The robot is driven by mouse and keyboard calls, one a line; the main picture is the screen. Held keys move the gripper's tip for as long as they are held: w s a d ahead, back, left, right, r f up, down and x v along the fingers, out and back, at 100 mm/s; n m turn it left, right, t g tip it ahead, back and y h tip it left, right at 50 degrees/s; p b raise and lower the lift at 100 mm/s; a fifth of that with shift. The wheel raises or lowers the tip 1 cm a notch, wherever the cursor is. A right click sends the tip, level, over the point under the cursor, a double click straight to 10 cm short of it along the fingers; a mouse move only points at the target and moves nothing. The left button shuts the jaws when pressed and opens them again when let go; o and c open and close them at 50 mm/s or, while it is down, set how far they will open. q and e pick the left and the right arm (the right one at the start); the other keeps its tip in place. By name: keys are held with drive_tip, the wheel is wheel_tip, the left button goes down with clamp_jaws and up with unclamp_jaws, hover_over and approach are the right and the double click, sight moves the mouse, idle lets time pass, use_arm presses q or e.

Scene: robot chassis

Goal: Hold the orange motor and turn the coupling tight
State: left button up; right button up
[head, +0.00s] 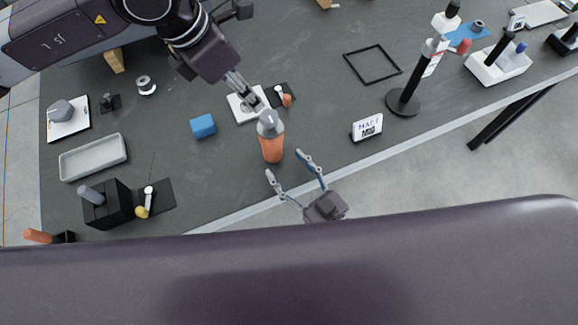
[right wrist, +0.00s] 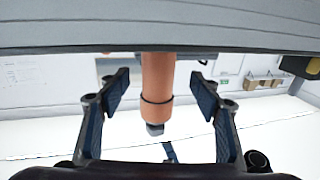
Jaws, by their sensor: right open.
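The orange motor (head: 272,150) is in the middle of the head view, with the grey coupling (head: 269,124) at its upper end. My left gripper (head: 259,109) comes from above, its fingers close together and shut at the coupling. My right gripper (head: 296,165) is open just in front of the motor, fingers pointing towards it and apart from it. In the right wrist view the motor (right wrist: 157,80) shows between the spread fingers, with a dark ring and a small grey end; its other end is hidden behind a grey surface.
A white plate (head: 240,108) lies behind the motor. A blue block (head: 203,126) and a grey tray (head: 93,158) are to the left. A black stand (head: 403,102) and a small label sign (head: 367,127) are to the right. The table's front edge runs close by my right gripper.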

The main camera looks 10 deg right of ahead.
sight(278, 155)
drive_tip(key=x, duration=0.7)
drive_tip(key=shift+w+a, duration=0.1)
drive_tip(key=shift+w, duration=0.25)
clamp_jaws()
idle(1.1)
